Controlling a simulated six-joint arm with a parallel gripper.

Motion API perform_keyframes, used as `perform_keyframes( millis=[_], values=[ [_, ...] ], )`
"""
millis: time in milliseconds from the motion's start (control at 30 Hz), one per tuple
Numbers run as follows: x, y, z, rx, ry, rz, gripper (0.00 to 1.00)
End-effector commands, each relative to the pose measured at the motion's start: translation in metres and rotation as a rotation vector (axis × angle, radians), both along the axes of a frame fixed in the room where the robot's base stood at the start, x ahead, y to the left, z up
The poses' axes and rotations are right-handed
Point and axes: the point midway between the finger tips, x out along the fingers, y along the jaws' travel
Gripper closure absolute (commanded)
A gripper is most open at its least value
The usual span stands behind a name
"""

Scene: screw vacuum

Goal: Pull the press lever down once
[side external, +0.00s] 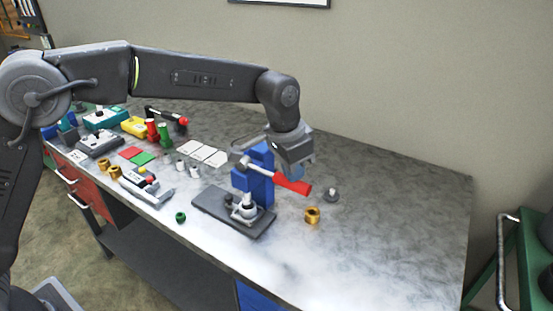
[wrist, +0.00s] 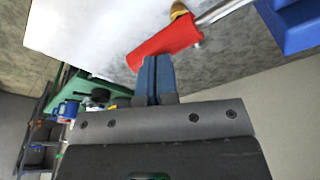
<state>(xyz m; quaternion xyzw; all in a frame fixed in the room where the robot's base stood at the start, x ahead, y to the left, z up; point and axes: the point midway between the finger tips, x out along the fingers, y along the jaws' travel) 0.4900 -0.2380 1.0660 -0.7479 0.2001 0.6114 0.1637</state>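The press stands on the table with a blue column (side external: 262,160) on a dark base plate (side external: 213,207). Its lever ends in a red handle (side external: 293,184) that points right and slopes slightly down. The handle also shows in the wrist view (wrist: 165,42), with its metal rod (wrist: 222,11) running to the blue column (wrist: 290,24). My gripper (side external: 298,173) is just above the handle in the side external view. In the wrist view its blue fingers (wrist: 155,62) lie side by side, shut, with nothing seen between them. Their tips are close to the handle; I cannot tell whether they touch.
A brass part (side external: 312,215) and a grey knob-like part (side external: 331,195) lie right of the press. A green nut (side external: 180,217) lies at the front edge. Several tools and coloured blocks crowd the table's left side. The table's right side (side external: 410,210) is clear.

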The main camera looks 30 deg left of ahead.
Motion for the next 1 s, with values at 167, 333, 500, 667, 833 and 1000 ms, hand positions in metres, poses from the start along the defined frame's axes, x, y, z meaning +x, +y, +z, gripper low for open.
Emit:
perform_keyframes(
  millis=[167,333,500,667,833,1000],
  values=[
    [0.000,-0.002,-0.006,-0.001,0.000,-0.001,1.00],
    [0.000,-0.002,-0.007,-0.001,0.000,-0.001,1.00],
    [0.000,-0.002,-0.008,0.000,0.001,-0.001,1.00],
    [0.000,-0.003,-0.013,0.000,0.001,-0.001,1.00],
    [-0.001,-0.003,-0.020,0.000,0.001,-0.001,1.00],
    [0.000,-0.004,-0.021,0.000,0.001,-0.001,1.00]
  ],
)
